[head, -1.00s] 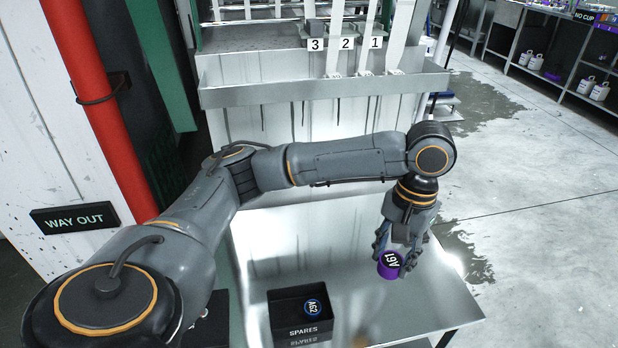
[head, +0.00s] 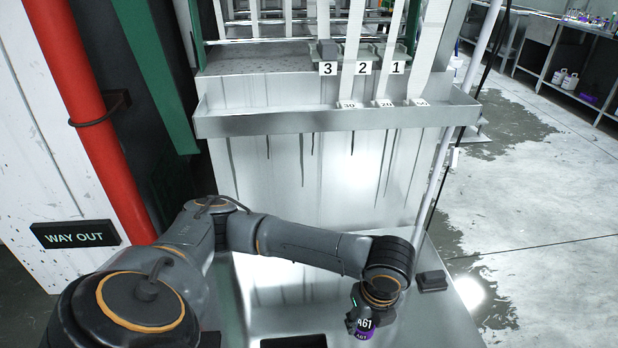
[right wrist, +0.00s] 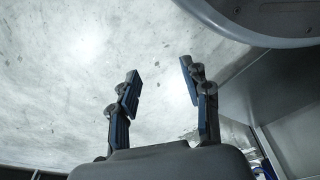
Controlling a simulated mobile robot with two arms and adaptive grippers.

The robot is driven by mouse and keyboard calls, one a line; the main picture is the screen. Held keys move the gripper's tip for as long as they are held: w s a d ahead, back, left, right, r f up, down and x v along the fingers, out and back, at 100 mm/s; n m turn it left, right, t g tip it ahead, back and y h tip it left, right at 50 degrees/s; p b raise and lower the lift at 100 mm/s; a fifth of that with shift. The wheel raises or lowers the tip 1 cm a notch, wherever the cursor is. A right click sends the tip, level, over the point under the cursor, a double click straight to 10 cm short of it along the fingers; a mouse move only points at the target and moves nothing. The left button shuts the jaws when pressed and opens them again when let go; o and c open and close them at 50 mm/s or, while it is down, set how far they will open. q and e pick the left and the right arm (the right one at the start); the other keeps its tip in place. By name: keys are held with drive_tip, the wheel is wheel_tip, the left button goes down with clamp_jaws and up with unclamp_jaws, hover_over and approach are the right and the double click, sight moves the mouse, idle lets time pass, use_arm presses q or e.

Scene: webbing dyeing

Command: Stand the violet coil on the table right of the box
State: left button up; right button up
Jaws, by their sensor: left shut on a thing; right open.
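The violet coil (head: 366,332), marked A61, is low in the head view, right of the box. My left gripper (head: 362,312) points down and is shut on it. I cannot tell whether the coil touches the table (head: 415,318). The black box (head: 293,342) is at the bottom edge, mostly cut off, so its inside is hidden. My right gripper (right wrist: 160,82) is open and empty in the right wrist view, above a pale, speckled surface.
A dark block (head: 432,281) lies on the table right of my left wrist. Behind the table stands a steel tank with a ledge (head: 330,122) and white straps numbered 1 to 3. A red pipe (head: 97,110) and a WAY OUT sign (head: 75,233) are at left.

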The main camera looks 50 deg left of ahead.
use_arm(q)
drive_tip(key=s+f+m, duration=0.1)
drive_tip(key=m, duration=0.3)
drive_tip(key=s+f+m+h, duration=0.1)
drive_tip(key=s+m, duration=0.1)
drive_tip(key=m, duration=0.2)
drive_tip(key=s+f+m, duration=0.1)
drive_tip(key=m, duration=0.4)
drive_tip(key=shift+s+d+f+t, duration=0.1)
drive_tip(key=shift+s+f+t, duration=0.2)
drive_tip(key=shift+f+t, duration=0.1)
use_arm(e)
drive_tip(key=shift+s+f, duration=0.1)
drive_tip(key=shift+f, duration=0.25)
